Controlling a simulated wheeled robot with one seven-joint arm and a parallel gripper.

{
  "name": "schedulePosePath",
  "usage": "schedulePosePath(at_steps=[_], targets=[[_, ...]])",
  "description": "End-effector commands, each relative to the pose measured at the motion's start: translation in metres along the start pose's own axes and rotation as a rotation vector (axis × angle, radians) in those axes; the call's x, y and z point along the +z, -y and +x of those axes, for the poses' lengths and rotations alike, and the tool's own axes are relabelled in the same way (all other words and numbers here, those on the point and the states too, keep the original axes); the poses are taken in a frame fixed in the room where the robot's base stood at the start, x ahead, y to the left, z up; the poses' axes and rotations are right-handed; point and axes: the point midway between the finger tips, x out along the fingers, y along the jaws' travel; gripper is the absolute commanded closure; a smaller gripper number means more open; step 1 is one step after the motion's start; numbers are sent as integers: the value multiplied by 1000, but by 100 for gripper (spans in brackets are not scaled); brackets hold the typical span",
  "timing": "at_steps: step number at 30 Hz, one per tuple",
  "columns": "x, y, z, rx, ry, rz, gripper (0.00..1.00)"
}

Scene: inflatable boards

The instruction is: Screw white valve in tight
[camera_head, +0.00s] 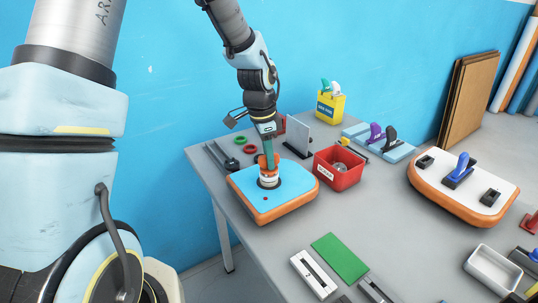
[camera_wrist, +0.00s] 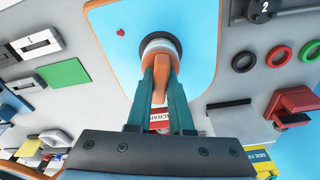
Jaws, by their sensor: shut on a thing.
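The light-blue inflatable board (camera_head: 292,183) with an orange edge lies flat near the table's left corner. The white valve (camera_head: 268,181) stands in a dark round socket on its top; in the wrist view the valve (camera_wrist: 159,45) is at top centre. My gripper (camera_head: 268,160) points down from above, directly over the socket. In the wrist view, my gripper's teal fingers (camera_wrist: 161,66) are shut on an orange upright part at the white valve. The fingers hide part of the valve, and I cannot tell how deep its thread sits.
A red bin (camera_head: 338,168) stands close to the board's right. Green and red rings (camera_head: 240,139) lie behind it.

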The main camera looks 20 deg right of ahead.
Motion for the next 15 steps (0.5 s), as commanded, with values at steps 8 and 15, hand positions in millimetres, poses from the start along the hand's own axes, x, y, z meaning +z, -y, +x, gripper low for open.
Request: schedulePosePath(at_steps=[8, 15], targets=[[0, 0, 0, 1, 0, 4, 100], [0, 0, -2, 15, 0, 104, 100]])
